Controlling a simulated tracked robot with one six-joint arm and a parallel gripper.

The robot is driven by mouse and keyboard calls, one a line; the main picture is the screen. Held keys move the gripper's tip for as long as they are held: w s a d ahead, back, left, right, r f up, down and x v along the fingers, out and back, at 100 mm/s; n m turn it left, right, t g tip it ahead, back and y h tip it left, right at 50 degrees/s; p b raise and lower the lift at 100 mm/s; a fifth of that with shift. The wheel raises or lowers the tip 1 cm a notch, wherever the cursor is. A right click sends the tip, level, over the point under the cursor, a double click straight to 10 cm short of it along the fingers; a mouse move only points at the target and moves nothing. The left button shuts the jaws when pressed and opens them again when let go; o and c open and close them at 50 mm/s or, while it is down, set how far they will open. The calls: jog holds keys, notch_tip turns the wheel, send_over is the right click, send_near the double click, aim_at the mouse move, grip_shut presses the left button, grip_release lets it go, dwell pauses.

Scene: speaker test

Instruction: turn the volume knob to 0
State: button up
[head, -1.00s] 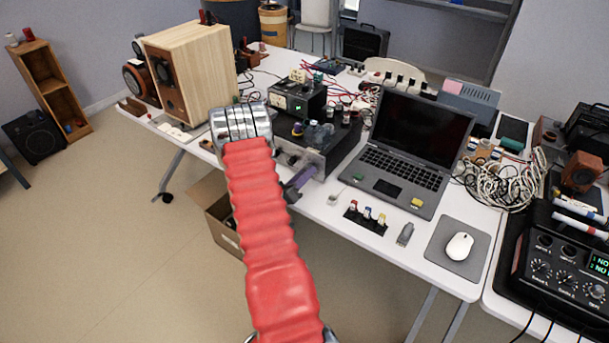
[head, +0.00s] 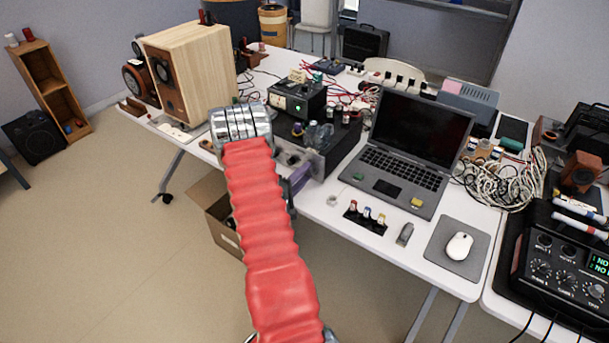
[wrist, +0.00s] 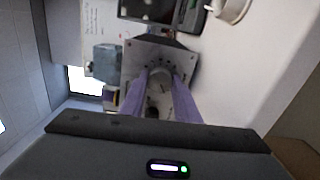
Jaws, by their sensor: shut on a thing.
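The amplifier is a dark box with a silver front panel (head: 318,165), at the table's front edge, left of the laptop. In the wrist view its silver panel (wrist: 133,62) faces me, with a round pale volume knob (wrist: 157,71) and dial marks around it. My gripper (wrist: 160,80) has two purple fingers, one on each side of the knob, shut on it. In the head view my gripper (head: 300,178) reaches the panel, partly behind my arm. The knob is hidden there. I cannot read where the knob points.
A laptop (head: 405,160) stands right of the amplifier, and a wooden speaker (head: 195,75) to the left. Glass tubes (head: 320,135) stand on top of the amplifier. Small coloured parts (head: 367,217) lie in front of the laptop.

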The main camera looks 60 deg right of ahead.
jog(key=shift+w+f+n, duration=0.15)
jog(key=shift+w+n, duration=0.05)
jog(key=shift+n, duration=1.1)
jog(key=o, duration=0.8)
jog(key=shift+o, duration=1.3)
jog(key=shift+s, duration=0.1)
jog(key=w+a, duration=0.2)
jog(key=a, duration=1.1)
jog(key=shift+a, duration=0.35)
jog(key=shift+w, duration=0.1)
